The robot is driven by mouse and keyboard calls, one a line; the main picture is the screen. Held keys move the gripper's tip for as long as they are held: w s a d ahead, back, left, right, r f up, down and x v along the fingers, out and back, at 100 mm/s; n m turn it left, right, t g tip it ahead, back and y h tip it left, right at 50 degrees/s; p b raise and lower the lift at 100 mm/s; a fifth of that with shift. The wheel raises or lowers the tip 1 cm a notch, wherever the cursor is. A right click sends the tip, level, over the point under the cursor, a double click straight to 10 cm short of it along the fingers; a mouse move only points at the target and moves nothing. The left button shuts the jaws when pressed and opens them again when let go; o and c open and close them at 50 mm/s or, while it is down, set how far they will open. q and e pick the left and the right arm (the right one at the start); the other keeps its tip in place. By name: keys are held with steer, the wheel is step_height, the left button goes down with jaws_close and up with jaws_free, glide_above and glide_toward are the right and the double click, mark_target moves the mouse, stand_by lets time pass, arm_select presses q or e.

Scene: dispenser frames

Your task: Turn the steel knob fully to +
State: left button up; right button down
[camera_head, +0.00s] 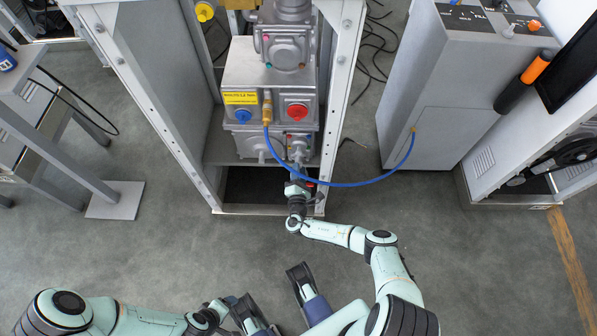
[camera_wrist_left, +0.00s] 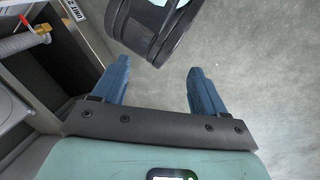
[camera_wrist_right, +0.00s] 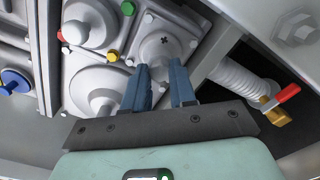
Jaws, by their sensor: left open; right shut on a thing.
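The steel knob (camera_wrist_right: 158,74) is a small grey piece on a round metal cover, with a dark + mark (camera_wrist_right: 165,42) on the cover beyond it. My right gripper (camera_wrist_right: 159,68) is shut on the knob, its blue fingers at either side, hiding much of it. In the head view my right gripper (camera_head: 299,174) reaches the lower front of the grey metal unit (camera_head: 270,75); the knob is hard to make out there. My left gripper (camera_wrist_left: 158,68) is open and empty above the floor, away from the unit.
A blue hose (camera_head: 345,184) loops from the unit to the grey cabinet (camera_head: 432,80), passing close by my right gripper. Frame posts (camera_head: 343,80) flank the unit. A red-handled valve (camera_wrist_right: 287,94) is right of the knob. The front floor has free room.

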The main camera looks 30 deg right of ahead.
arm_select(q)
steer(key=w+a+f+t+b, duration=0.1)
steer(key=w+a+f+b, duration=0.2)
steer(key=w+f, duration=0.1)
steer(key=shift+f+y+b, duration=0.35)
steer(key=shift+y+b, duration=0.05)
arm_select(e)
steer(key=shift+a+m, duration=0.1)
steer(key=shift+m, duration=7.6)
steer(key=c, duration=0.9)
jaws_free()
